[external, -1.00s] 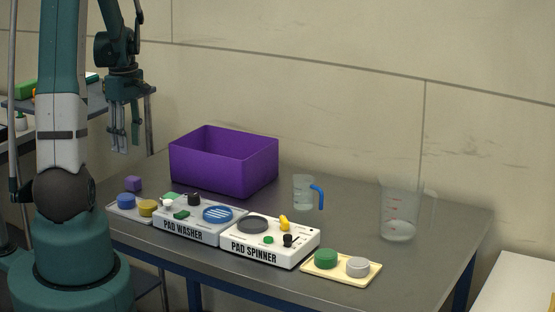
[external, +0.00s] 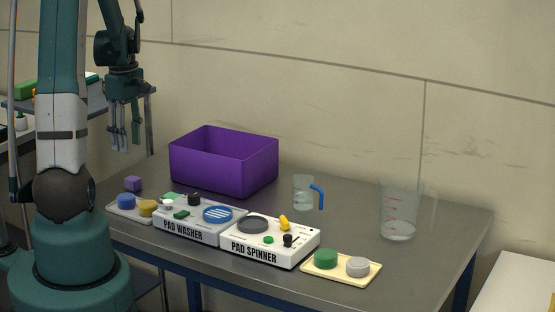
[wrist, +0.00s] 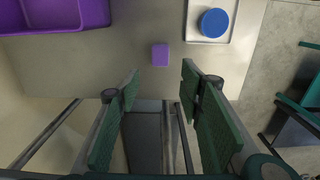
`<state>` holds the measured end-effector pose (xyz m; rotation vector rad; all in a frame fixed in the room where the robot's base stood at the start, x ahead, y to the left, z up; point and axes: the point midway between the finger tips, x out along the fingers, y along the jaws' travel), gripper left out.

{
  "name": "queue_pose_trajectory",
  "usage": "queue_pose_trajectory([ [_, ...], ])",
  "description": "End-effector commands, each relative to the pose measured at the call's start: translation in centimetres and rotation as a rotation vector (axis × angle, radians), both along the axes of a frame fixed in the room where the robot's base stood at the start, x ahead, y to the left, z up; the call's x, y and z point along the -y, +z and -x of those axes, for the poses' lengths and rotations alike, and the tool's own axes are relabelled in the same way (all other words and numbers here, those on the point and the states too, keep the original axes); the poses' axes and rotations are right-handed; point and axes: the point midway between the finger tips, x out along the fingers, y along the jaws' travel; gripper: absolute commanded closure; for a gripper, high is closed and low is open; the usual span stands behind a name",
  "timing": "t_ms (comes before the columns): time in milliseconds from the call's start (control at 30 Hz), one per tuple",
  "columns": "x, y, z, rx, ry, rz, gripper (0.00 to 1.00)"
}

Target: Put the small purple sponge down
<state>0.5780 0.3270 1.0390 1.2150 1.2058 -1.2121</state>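The small purple sponge (external: 133,183) rests on the grey table near its left end, behind the tray with the blue pad. In the wrist view the sponge (wrist: 160,55) lies on the bare tabletop, a little beyond my fingertips and apart from them. My gripper (external: 124,147) hangs above and behind the sponge in the external view. In the wrist view my gripper (wrist: 160,82) has its two green fingers spread, with nothing between them.
A purple bin (external: 223,165) stands to the right of the sponge. A light tray (external: 127,209) with blue and yellow pads, the pad washer (external: 185,234) and the pad spinner (external: 268,256) line the front. A small jug (external: 303,192) and larger jug (external: 398,216) stand right.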

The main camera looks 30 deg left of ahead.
Motion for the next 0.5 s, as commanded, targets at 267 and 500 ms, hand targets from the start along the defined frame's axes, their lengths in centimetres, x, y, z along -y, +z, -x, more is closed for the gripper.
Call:
queue_pose_trajectory([
  [267, 2.0, 1.8, 0.0, 0.024, -0.074, -0.015, 0.63],
  [500, 5.7, 4.8, 0.2, 0.072, -0.221, -0.047, 0.63],
])
